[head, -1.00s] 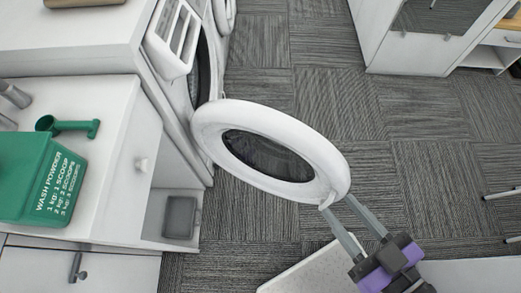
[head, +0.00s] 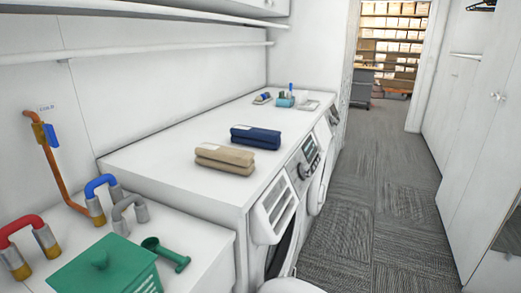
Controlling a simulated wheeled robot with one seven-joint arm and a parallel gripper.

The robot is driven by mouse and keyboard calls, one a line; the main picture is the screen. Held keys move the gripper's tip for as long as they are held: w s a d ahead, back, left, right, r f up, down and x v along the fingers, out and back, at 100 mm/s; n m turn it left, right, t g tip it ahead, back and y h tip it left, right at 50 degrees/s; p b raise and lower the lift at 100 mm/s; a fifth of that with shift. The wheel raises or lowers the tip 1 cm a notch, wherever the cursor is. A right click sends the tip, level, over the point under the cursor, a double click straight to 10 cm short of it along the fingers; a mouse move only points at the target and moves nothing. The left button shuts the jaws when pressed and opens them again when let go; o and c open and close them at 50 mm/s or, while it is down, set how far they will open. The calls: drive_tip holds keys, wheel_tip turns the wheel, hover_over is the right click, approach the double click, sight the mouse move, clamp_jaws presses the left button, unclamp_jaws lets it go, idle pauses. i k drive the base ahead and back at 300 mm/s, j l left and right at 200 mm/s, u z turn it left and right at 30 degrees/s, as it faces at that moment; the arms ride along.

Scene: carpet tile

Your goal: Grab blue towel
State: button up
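The blue towel (head: 256,137) lies folded on the white counter (head: 150,158) above the washing machines, in the middle of the head view. A folded beige towel (head: 225,158) lies just in front of it and to its left, with a small gap between them. My gripper is not in the head view now, so its state and its distance from the towel are hidden.
Small items (head: 285,100) sit at the counter's far end. The carpet aisle (head: 375,175) is clear.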

sight(252, 136)
drive_tip(key=i+l, duration=0.2)
drive_tip(key=i, duration=0.3)
drive_tip(key=i+l+z, duration=0.1)
drive_tip(key=i, duration=0.4)
drive_tip(key=l, duration=0.1)
